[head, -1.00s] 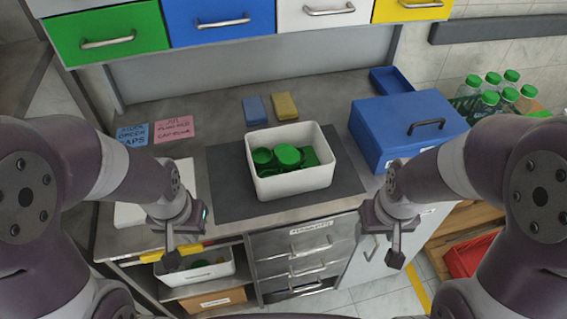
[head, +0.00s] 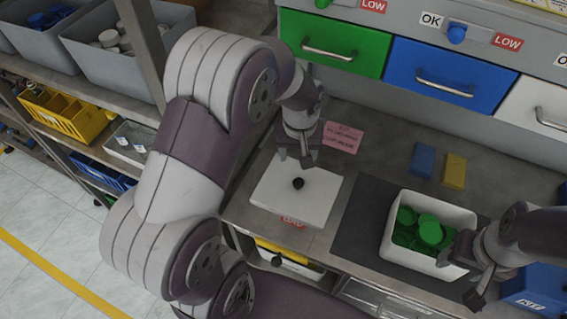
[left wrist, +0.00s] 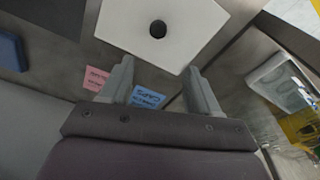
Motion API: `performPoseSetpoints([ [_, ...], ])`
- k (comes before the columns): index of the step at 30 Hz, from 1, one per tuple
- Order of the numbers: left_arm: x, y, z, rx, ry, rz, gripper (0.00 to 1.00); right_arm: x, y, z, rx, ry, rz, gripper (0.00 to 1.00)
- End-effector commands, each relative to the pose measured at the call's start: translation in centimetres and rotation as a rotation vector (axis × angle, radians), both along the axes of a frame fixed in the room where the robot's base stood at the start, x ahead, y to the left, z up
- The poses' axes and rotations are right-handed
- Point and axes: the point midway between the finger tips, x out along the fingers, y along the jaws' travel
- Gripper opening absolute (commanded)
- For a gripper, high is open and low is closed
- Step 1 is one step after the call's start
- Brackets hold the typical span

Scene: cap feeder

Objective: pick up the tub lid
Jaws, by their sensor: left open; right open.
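The tub lid (head: 285,205) is a white, square, flat plate with a round black knob (head: 298,184) at its middle. It lies on the grey counter, left of the dark mat. In the left wrist view the lid (left wrist: 190,25) is at the top, with its knob (left wrist: 158,29) showing as a dark disc. My left gripper (head: 298,158) is open and empty, above the lid's far edge and apart from the knob. Its two fingers also show spread in the left wrist view (left wrist: 158,70). My right gripper (head: 462,280) is open, in front of the white tub (head: 400,256).
The tub holds several green caps (head: 430,230) and stands on the dark mat (head: 362,222). A pink note (head: 343,137) lies behind the lid. Blue (head: 423,160) and yellow (head: 454,171) blocks lie farther back. Drawers (head: 330,42) hang above the counter. A shelf with bins stands left.

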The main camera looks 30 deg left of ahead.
Motion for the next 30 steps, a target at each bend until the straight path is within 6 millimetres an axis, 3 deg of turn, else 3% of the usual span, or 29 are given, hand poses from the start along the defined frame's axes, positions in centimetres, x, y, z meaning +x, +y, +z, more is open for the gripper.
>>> performPoseSetpoints([
  [9, 0.3, 0.3, -6.0, -0.004, 0.011, 0.051, 0.61, -0.1, 0.0, 0.8, 0.000, 0.001, 0.000, 0.58],
  [14, 0.6, 0.3, -7.7, -0.004, 0.008, 0.051, 0.61, 0.0, 0.0, 1.2, 0.000, 0.001, 0.000, 0.58],
  [21, 1.4, 0.2, -11.9, -0.004, 0.008, 0.050, 0.61, 0.0, 0.0, 2.4, 0.000, 0.000, 0.000, 0.58],
  [29, 1.5, 0.2, -12.6, -0.004, 0.006, 0.050, 0.61, 0.0, 0.0, 2.3, 0.000, 0.001, 0.000, 0.58],
  [30, 1.5, 0.2, -12.6, -0.004, 0.006, 0.050, 0.52, 0.0, 0.0, 2.3, 0.000, 0.001, 0.000, 0.58],
])
